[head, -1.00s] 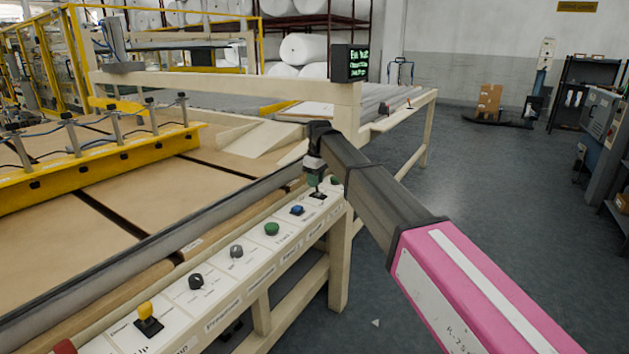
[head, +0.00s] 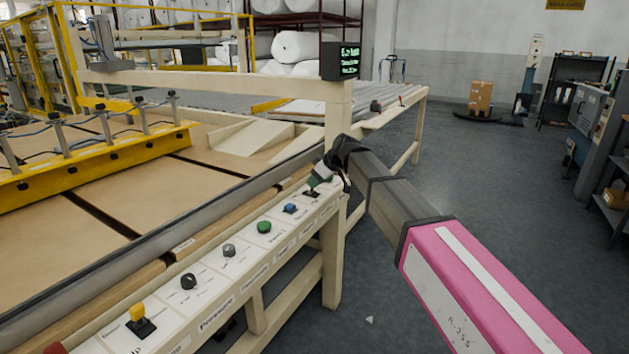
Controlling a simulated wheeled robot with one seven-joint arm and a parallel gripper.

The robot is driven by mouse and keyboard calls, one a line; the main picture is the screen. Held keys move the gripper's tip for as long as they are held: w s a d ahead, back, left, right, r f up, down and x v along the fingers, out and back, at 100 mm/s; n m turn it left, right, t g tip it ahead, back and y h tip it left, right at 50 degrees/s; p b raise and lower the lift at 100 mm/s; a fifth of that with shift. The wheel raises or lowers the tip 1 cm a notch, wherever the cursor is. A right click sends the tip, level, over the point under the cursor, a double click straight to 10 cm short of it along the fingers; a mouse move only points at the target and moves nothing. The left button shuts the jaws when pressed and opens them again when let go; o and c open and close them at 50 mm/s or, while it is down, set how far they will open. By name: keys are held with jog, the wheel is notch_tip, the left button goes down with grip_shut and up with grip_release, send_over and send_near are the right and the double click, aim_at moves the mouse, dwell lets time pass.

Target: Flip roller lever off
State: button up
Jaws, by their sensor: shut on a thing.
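A green-handled lever (head: 319,179) stands at the far end of the sloped control panel (head: 204,277). It leans up and to the right from its dark base. My gripper (head: 325,170) is shut on the top of this lever, and its fingers and wrist hide part of the handle. A yellow-handled lever (head: 138,313) stands upright at the near end of the panel, apart from my gripper. The small panel labels are too blurred to read surely.
Between the levers are a blue control (head: 290,208), a green button (head: 264,227) and dark knobs. A frame post (head: 338,112) with a display (head: 342,61) rises just behind my gripper. The floor (head: 480,200) to the right is open.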

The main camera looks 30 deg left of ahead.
dwell(0.4)
jog(key=o, duration=0.9)
jog(key=shift+d, duration=0.1)
jog(key=v, duration=1)
jog(key=shift+d+r, duration=0.25)
